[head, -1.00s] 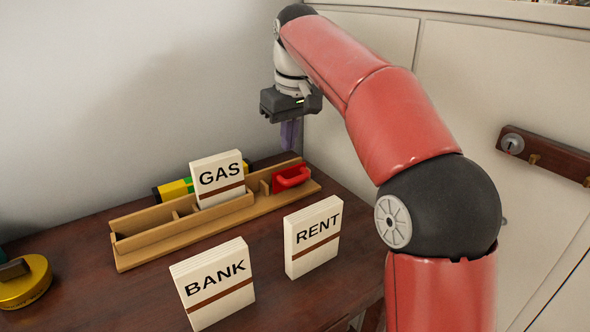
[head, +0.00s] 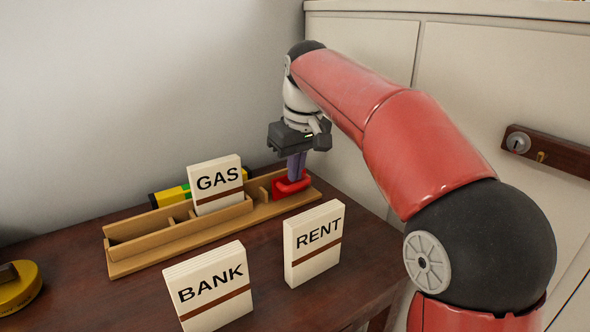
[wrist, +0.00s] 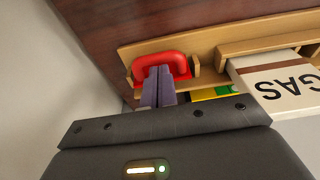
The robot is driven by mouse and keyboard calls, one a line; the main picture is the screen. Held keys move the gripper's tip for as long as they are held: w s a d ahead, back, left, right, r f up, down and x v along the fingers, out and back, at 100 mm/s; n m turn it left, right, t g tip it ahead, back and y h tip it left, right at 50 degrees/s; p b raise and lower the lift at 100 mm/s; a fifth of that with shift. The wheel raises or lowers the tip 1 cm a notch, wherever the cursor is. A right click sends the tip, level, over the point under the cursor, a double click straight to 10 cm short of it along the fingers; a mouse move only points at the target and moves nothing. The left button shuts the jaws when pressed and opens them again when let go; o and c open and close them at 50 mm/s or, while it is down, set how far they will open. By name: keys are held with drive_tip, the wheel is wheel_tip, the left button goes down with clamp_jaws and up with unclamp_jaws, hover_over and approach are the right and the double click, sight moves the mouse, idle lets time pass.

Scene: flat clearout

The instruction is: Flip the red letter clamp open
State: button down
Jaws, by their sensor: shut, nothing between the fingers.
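The red letter clamp (head: 291,186) sits at the right end of the wooden letter rack (head: 180,239). It also shows in the wrist view (wrist: 163,62) as a red rounded loop on the rack. My gripper (head: 297,178) points down with its purple fingers together and empty, right at the clamp. In the wrist view the fingertips (wrist: 159,72) overlap the clamp's loop; I cannot tell whether they touch it. The fingers hide part of the clamp.
The GAS letter (head: 217,182) stands in the rack. The BANK (head: 212,287) and RENT (head: 314,243) letters stand on the dark table in front. A yellow and green object (head: 172,195) lies behind the rack. A yellow round thing (head: 20,288) is at left. Walls close in behind.

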sight(304, 181)
drive_tip(key=shift+s+d+f+t+b, duration=0.1)
drive_tip(key=shift+s+f+t+b, duration=0.05)
drive_tip(key=shift+t+b, duration=0.2)
drive_tip(key=shift+s+d+f+t+y+b, duration=0.25)
drive_tip(key=shift+y+b, duration=0.15)
drive_tip(key=shift+b, duration=0.55)
drive_tip(key=shift+s+d+f+t+y+b, duration=0.2)
drive_tip(key=shift+s+t+y+b, duration=0.3)
drive_tip(key=shift+b, duration=0.55)
drive_tip(key=shift+s+d+f, duration=0.25)
drive_tip(key=shift+s, duration=0.05)
drive_tip(key=shift+s+d+f+b, duration=0.3)
drive_tip(key=shift+s+f+b, duration=0.05)
drive_tip(key=shift+s+f, duration=0.15)
